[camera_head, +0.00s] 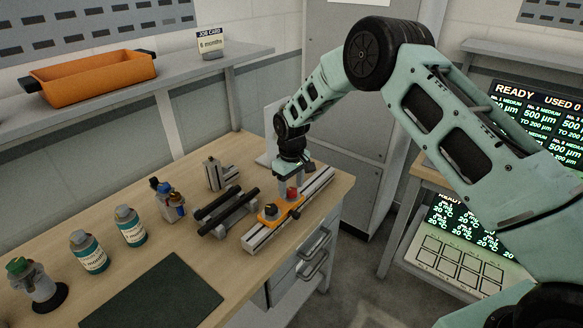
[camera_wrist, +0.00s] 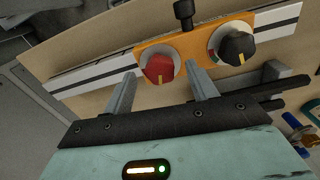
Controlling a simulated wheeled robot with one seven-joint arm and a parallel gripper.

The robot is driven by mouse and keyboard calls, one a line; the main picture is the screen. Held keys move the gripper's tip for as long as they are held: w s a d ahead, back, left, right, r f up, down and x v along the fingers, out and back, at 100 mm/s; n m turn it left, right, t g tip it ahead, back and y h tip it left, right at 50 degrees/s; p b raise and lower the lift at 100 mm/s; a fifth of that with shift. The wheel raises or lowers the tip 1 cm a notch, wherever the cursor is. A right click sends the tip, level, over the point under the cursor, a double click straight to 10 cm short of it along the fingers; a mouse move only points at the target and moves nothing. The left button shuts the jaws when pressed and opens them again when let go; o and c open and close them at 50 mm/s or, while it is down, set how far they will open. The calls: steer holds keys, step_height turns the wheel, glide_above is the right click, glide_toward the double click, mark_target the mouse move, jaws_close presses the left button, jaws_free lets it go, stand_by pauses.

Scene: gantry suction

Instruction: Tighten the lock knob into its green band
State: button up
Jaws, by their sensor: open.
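An orange carriage (camera_head: 283,214) sits on a pale rail (camera_head: 318,186) on the bench and carries two knobs. The red knob (camera_wrist: 158,68) has a yellow pointer mark and a pale ring around it. The black knob (camera_wrist: 238,47) has a yellow pointer and a dial with red and green marks partly visible. I cannot tell from any label which is the lock knob. My gripper (camera_wrist: 161,73) is open, its fingers on either side of the red knob, with gaps visible. In the head view the red knob (camera_head: 292,193) is just below my fingers.
A black bolt or handle (camera_wrist: 183,12) stands behind the carriage. Dark bars (camera_head: 222,207) lie beside the rail. Bottles (camera_head: 131,226), a dark mat (camera_head: 152,293) and a blue-capped item (camera_head: 169,203) are further left. An orange tray (camera_head: 95,75) is on the shelf.

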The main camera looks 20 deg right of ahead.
mark_target(292, 190)
step_height(292, 190, up, 17)
steer(key=b, duration=0.4)
steer(key=shift+b, duration=0.3)
steer(key=shift+d+f, duration=0.1)
steer(key=shift+d, duration=0.05)
